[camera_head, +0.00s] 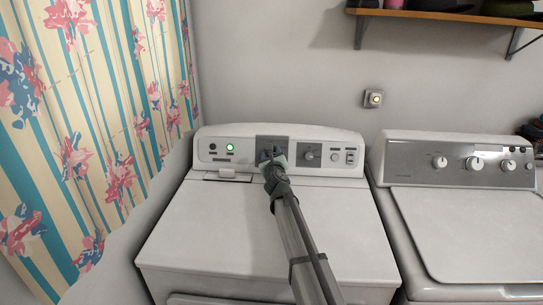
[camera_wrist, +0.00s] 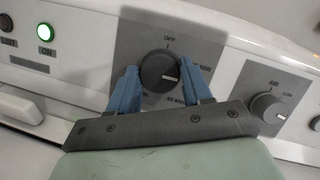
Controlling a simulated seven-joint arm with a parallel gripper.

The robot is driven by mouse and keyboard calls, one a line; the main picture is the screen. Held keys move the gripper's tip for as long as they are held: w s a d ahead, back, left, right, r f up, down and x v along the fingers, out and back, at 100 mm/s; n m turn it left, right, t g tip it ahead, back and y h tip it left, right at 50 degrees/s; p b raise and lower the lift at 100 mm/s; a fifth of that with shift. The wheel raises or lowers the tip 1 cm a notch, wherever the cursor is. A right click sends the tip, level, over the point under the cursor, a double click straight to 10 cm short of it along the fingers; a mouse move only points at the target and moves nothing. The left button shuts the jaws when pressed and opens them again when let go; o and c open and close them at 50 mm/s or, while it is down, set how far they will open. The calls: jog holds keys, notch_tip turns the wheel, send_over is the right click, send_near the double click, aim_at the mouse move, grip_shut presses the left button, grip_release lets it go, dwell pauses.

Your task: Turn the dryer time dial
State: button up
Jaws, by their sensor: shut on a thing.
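The dial (camera_wrist: 158,68) is a round black knob on a grey panel of the left machine's white console (camera_head: 348,139). In the wrist view, "OFF" is printed above it, with minute marks to the right and lower right. A short white mark on the knob sits at its lower right. My gripper (camera_wrist: 158,80) has its blue fingers on the left and right sides of the dial, shut on it. In the head view, my gripper (camera_head: 271,156) covers the dial.
A second, smaller knob (camera_wrist: 266,107) sits right of the dial. A lit green light (camera_wrist: 44,32) is to its left. Another machine with knobs (camera_head: 474,163) stands to the right. A patterned curtain (camera_head: 100,120) hangs at left; a shelf (camera_head: 450,16) is high at right.

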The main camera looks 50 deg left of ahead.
jog(key=o, duration=1)
jog(key=shift+o, duration=0.2)
jog(key=v, duration=1.3)
jog(key=shift+s+d, duration=0.25)
